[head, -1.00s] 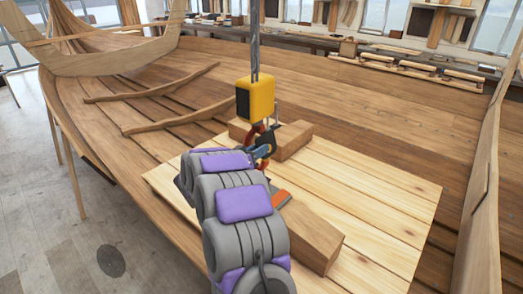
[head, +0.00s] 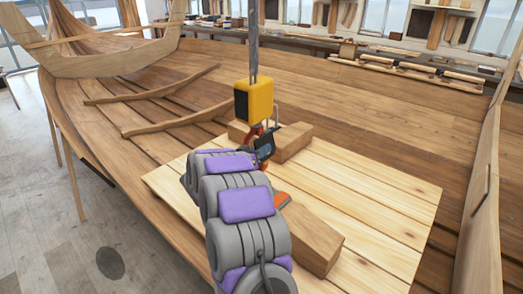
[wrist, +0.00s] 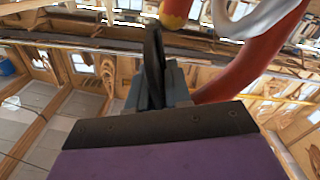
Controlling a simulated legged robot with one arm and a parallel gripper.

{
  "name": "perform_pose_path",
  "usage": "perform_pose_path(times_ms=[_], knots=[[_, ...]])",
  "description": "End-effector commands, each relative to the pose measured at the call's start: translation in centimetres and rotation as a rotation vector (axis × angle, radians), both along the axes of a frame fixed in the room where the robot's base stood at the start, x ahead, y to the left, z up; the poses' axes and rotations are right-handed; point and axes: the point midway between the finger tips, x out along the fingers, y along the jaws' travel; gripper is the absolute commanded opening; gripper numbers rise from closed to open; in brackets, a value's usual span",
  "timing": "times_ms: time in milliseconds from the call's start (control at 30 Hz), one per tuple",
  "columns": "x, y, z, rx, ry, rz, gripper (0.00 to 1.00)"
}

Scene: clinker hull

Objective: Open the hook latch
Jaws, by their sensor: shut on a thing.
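A yellow hoist block (head: 254,101) hangs on a cable above the pale plank platform (head: 385,215). Its orange-red hook (head: 252,133) hangs below it and is partly hidden by my gripper (head: 264,147). In the wrist view the hook (wrist: 250,65) curves down at the right as a thick red bar, and a pale grey curved piece (wrist: 262,18) crosses near it. My gripper (wrist: 155,70) is at the hook, its dark fingers close together and shut on the latch. The latch itself is mostly hidden between them.
A long wooden beam (head: 310,235) lies on the platform, with a shorter block (head: 292,142) behind it. An orange piece (head: 281,199) lies beside my arm. The clinker hull (head: 390,100) surrounds the platform. The platform's right side is clear.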

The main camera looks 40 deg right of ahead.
Motion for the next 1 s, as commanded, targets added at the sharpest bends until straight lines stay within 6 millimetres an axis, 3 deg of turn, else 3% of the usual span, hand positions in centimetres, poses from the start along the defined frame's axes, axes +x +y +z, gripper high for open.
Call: perform_pose_path(times_ms=[567, 1000], knots=[[-0.3, -0.1, 0.3, 0.0, 0.034, -0.004, 0.0], [-1.4, -0.2, 1.5, -0.016, 0.237, -0.006, 0.0]])
